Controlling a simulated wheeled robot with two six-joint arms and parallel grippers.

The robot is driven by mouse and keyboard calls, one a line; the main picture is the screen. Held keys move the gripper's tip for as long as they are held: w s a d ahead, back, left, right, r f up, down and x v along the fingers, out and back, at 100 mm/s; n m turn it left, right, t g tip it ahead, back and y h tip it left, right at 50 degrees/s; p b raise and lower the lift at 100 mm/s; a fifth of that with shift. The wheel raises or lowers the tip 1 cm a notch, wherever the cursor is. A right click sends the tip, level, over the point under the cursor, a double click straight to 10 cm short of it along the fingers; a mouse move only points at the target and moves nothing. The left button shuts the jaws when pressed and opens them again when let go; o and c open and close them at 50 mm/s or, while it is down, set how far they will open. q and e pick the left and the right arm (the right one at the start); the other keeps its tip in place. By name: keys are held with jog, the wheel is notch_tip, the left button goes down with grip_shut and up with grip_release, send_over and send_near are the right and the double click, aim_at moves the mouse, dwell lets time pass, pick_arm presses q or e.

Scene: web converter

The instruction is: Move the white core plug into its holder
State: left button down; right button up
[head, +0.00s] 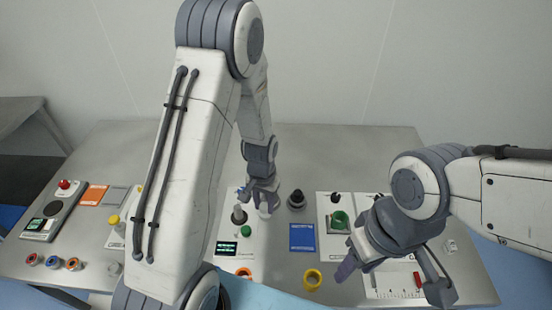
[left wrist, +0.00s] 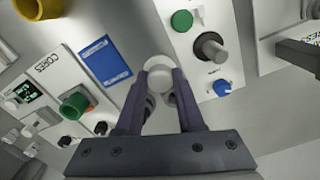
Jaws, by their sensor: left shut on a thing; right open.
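The white core plug shows in the left wrist view (left wrist: 158,74) as a pale round piece between the fingertips of my left gripper (left wrist: 158,82). In the head view my left gripper (head: 264,206) is at mid-table, shut on the plug, beside the panel with a green button (head: 246,231). The plug shows there only as a small pale spot under the fingers. I cannot tell whether it touches the surface below. My right gripper (head: 392,278) is open and empty over the right front of the table. I cannot pick out the plug's holder for certain.
A panel labelled CORES (left wrist: 55,62) carries a green ring (head: 339,219). A blue card (head: 302,237), a yellow ring (head: 313,279) and a dark round post (head: 297,199) lie around my left gripper. A dark knob (left wrist: 210,48) stands close. The table's back (head: 330,145) is clear.

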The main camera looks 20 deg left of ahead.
pick_arm(q)
jog(key=w+a+r+m+p, duration=0.1)
jog(key=w+r+m+p, duration=0.2)
jog(key=w+m, duration=0.7)
jog(key=shift+w+a+r+m+p, duration=0.15)
jog(key=shift+a+m+p, duration=0.2)
jog(key=shift+p, duration=0.75)
pick_arm(e)
jog(key=r, duration=0.4)
jog(key=w+r, duration=0.1)
jog(key=r, duration=0.1)
jog(key=shift+a, duration=0.2)
pick_arm(q)
jog(key=shift+a, duration=0.1)
pick_arm(e)
jog(key=shift+s, duration=0.1)
pick_arm(q)
jog(key=shift+f+b, duration=2.1)
jog(key=shift+f, duration=0.7)
pick_arm(e)
jog(key=shift+f, duration=2.15)
pick_arm(q)
jog(key=shift+f+b, duration=1.6)
jog(key=shift+f, duration=0.6)
pick_arm(e)
jog(key=shift+f, duration=1.6)
pick_arm(q)
jog(key=shift+a, duration=0.1)
